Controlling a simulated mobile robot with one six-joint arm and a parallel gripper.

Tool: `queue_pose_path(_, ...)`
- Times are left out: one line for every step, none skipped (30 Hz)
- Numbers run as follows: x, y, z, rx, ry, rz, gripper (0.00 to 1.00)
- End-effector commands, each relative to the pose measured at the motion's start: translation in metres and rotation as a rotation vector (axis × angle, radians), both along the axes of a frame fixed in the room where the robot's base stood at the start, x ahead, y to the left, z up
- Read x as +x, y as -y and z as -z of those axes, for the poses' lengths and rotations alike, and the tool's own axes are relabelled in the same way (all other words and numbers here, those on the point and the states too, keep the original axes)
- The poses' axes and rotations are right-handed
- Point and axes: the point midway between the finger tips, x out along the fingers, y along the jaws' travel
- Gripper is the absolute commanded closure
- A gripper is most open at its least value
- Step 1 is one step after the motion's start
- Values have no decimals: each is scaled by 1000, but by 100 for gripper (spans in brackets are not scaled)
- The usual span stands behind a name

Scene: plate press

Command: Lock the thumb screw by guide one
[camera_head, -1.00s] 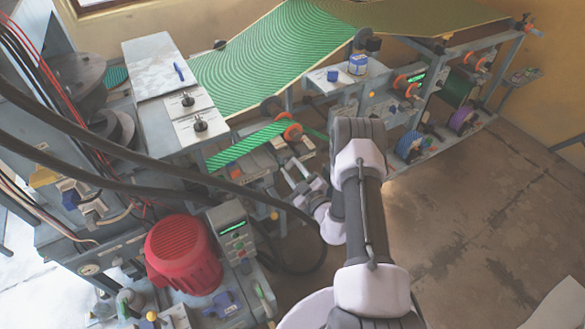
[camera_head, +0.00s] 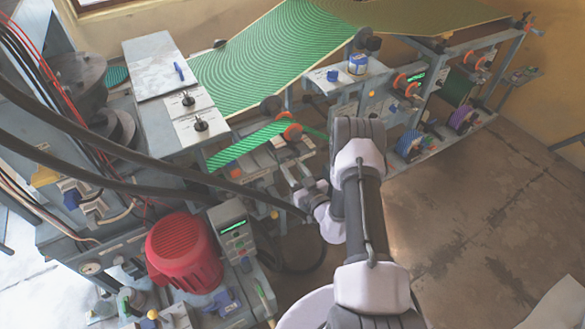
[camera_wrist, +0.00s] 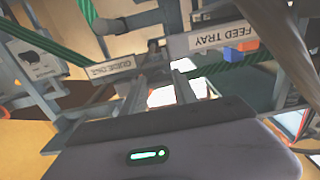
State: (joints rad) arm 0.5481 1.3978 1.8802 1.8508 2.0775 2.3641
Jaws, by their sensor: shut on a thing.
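My gripper (camera_head: 302,176) reaches in beside the narrow green web at the middle of the machine in the head view. In the wrist view its two grey fingers (camera_wrist: 160,85) point up the picture, by the upside-down label "GUIDE ONE" (camera_wrist: 110,68). The gripper is shut on a small dark part (camera_wrist: 156,52) at the fingertips, which appears to be the thumb screw. Its shape and any lock mark are too small to tell. In the head view my wrist and fingers hide the screw.
An upside-down "FEED TRAY" label (camera_wrist: 221,37) is close to the right of the fingers. A red motor (camera_head: 184,252) stands at lower left. Bare floor (camera_head: 480,220) lies to the right.

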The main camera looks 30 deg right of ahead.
Motion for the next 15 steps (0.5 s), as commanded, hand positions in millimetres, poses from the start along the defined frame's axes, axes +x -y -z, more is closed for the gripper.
queue_pose_path(0, 0, 1, 6, -1, 0, 100)
queue_pose_path(0, 0, 1, 8, -1, 0, 100)
queue_pose_path(0, 0, 1, 11, -1, 0, 100)
queue_pose_path(0, 0, 1, 13, -1, 0, 100)
queue_pose_path(0, 0, 1, 14, -1, 0, 100)
queue_pose_path(0, 0, 1, 15, -2, 0, 100)
queue_pose_path(0, 0, 1, 15, -2, 0, 100)
queue_pose_path(0, 0, 1, 15, -2, 0, 100)
queue_pose_path(0, 0, 1, 15, -2, 0, 100)
queue_pose_path(0, 0, 0, 15, -2, 0, 100)
queue_pose_path(0, 0, 0, 15, -2, 0, 100)
queue_pose_path(0, 0, 0, 15, -2, 0, 100)
queue_pose_path(0, 0, 0, 15, -2, 0, 100)
queue_pose_path(0, 0, 0, 15, -2, 0, 100)
queue_pose_path(0, 0, 0, 15, -2, 0, 64)
